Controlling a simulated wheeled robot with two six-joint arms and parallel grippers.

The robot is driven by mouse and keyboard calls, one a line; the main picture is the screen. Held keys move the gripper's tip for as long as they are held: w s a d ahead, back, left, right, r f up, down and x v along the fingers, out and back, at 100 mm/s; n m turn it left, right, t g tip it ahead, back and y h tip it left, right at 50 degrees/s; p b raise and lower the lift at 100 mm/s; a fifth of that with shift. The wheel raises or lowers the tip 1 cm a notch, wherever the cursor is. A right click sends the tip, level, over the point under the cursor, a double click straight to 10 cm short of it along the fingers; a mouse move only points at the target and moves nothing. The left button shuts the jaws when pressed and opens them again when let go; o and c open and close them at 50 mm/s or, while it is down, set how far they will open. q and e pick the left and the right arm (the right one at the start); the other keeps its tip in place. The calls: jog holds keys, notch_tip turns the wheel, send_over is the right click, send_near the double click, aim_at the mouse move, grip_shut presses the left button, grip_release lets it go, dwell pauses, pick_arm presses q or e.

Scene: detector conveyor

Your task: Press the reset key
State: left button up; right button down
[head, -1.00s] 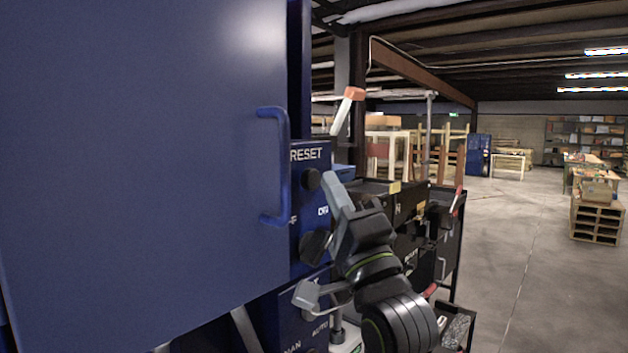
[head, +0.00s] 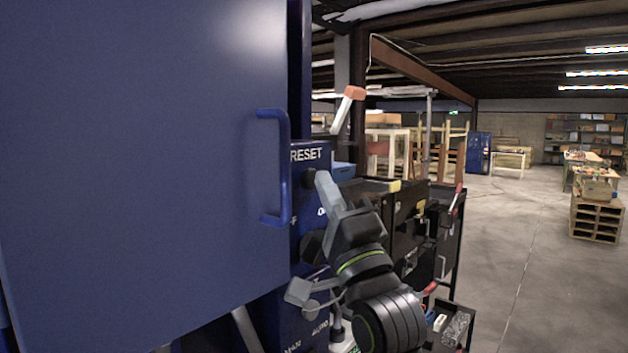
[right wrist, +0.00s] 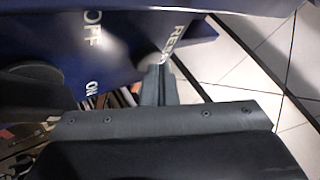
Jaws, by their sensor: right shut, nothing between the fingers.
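The reset key (head: 309,179) is a dark round button under the white RESET label on the blue control panel (head: 297,168). In the head view my right gripper (head: 323,177) is shut and empty, with its grey fingertips at the right edge of the key and partly covering it. My left gripper is not in view.
A large blue door with a handle (head: 284,165) fills the left, beside the panel. A dark rotary knob (right wrist: 36,74) sits by the ON and OFF labels. Black cabinets (head: 405,222) stand behind my right arm. Open floor lies to the right.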

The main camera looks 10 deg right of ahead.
jog(key=shift+w+a, duration=0.15)
jog(key=shift+w, duration=0.05)
dwell(0.3)
jog(key=shift+s, duration=0.1)
dwell(0.3)
jog(key=shift+s+d+p, duration=0.5)
jog(key=shift+s+p, duration=0.1)
jog(key=s+d+p, duration=0.1)
jog(key=s, duration=0.1)
jog(key=s+d+p, duration=0.2)
dwell(0.4)
dwell(0.4)
